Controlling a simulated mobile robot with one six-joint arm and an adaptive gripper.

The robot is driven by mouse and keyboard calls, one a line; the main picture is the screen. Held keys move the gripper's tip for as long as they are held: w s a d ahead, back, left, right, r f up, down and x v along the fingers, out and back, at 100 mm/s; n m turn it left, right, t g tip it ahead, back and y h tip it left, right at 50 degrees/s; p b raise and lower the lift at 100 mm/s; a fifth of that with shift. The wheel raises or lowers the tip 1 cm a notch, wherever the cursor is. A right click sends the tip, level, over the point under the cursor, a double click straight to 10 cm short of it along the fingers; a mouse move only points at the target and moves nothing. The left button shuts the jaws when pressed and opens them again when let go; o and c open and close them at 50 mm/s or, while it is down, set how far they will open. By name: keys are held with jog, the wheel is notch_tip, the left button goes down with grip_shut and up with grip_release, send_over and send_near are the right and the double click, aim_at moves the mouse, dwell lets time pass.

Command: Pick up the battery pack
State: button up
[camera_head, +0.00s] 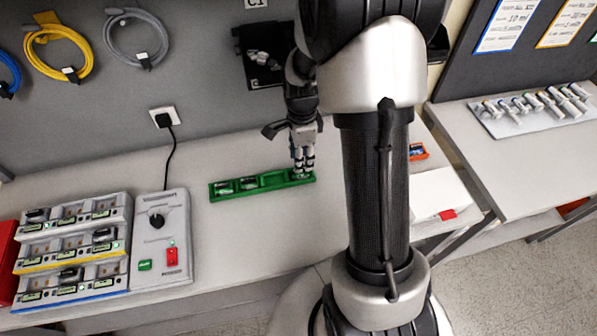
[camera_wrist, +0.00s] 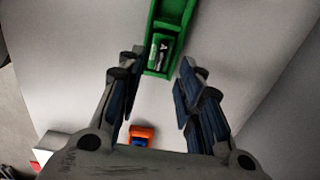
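A green tray (camera_head: 235,194) with a row of compartments lies on the bench. Dark battery packs (camera_head: 222,187) sit in its left compartments, and the third one looks empty. My gripper (camera_head: 303,165) is over the tray's right end, pointing down. In the wrist view, the tray (camera_wrist: 149,69) reaches in from the top, and a battery pack (camera_wrist: 156,48) with a black and white label lies in its nearest compartment. My gripper (camera_wrist: 160,67) is open there, its fingers on either side of the tray's end.
Charger racks (camera_head: 70,240) and a grey unit with a knob (camera_head: 160,240) stand left of the tray. A small orange bin (camera_head: 420,153) with something blue inside is on the right, beyond my arm. A white box (camera_head: 440,192) is near it. The bench before the tray is clear.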

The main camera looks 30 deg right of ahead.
jog(key=f, duration=0.2)
jog(key=f+b, duration=0.1)
jog(key=f, duration=0.1)
jog(key=shift+w+a+f, duration=0.1)
jog(key=shift+a, duration=0.1)
jog(key=shift+c, duration=0.2)
grip_shut()
